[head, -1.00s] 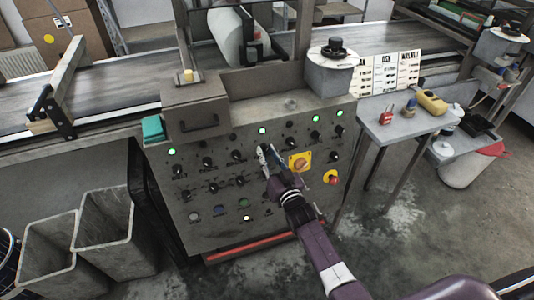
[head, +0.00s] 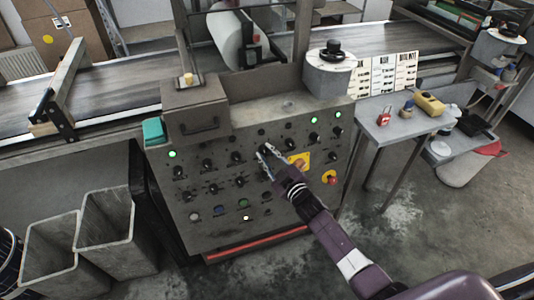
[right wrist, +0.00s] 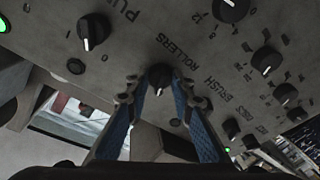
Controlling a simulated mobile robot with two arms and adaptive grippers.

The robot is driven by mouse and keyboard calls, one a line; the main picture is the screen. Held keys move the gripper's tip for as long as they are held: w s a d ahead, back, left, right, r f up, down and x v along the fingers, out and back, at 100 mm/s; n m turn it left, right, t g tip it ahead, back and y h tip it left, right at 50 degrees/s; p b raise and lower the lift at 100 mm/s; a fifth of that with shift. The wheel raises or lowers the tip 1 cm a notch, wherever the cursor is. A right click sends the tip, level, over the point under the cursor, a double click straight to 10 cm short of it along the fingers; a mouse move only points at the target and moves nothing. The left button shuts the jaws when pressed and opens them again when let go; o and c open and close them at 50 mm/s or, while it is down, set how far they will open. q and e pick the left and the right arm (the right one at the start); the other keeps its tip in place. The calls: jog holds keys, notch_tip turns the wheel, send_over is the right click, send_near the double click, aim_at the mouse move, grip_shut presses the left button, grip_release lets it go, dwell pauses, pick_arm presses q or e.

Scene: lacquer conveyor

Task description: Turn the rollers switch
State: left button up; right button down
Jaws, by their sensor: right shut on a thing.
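The rollers switch (right wrist: 160,75) is a round black knob beside the printed word ROLLERS on the grey control panel (head: 225,222). My right gripper (head: 267,153) reaches the panel from the lower right in the head view. In the right wrist view its blue-padded fingers (right wrist: 160,88) stand on either side of the knob and are shut on it. The fingers partly hide the knob in the head view. An indicator lamp (head: 262,132) just above the gripper is dark. My left gripper is not in view.
Several other black knobs crowd the panel, including one at the upper left in the right wrist view (right wrist: 94,31). A small side table (head: 400,125) stands further right.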

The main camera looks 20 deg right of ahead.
jog(key=shift+n, duration=0.6)
jog(key=c, duration=1.7)
grip_release()
jog(key=v, duration=1.2)
jog(key=shift+r, duration=0.1)
